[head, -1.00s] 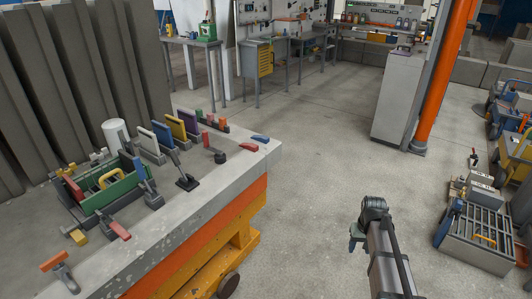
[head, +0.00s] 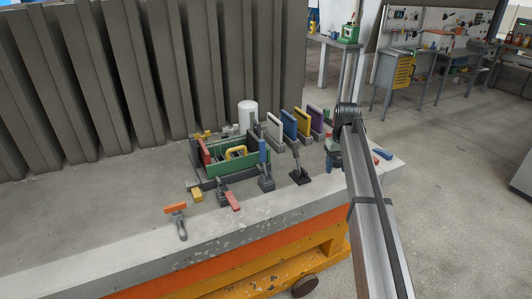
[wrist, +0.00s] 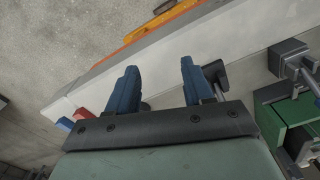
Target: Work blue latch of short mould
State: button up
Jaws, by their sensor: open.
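The short mould (head: 211,182) is a green-sided box with a red end panel and a yellow handle inside, on the concrete bench. The blue latch (head: 263,151) stands upright at its near right corner, on a dark base. In the wrist view, part of the green mould (wrist: 290,110) shows at the right edge, with a grey clamp (wrist: 291,62) beside it; no blue handle is clear there. My gripper (wrist: 160,75) is open and empty, its two blue fingers above the bench. In the head view my gripper (head: 334,157) is to the right of the latch, apart from it.
White, blue, yellow and purple panels (head: 302,122) stand behind the latch. A black-footed tool (head: 300,176) stands between latch and gripper. A red-handled clamp (head: 232,201) and an orange-handled tool (head: 177,209) are at the front.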

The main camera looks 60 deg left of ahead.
jog(key=s+a+r+n, duration=0.2)
jog(key=s+a+r, duration=0.7)
jog(key=s+a, duration=0.25)
notch_tip(320, 180, up, 6)
jog(key=n, duration=0.2)
send_over(262, 159)
jog(key=a, duration=0.1)
jog(key=shift+w+f, duration=0.2)
jog(key=shift+w, duration=0.15)
notch_tip(262, 159, down, 14)
jog(key=shift+r, duration=0.2)
jog(key=shift+c, duration=0.3)
grip_shut()
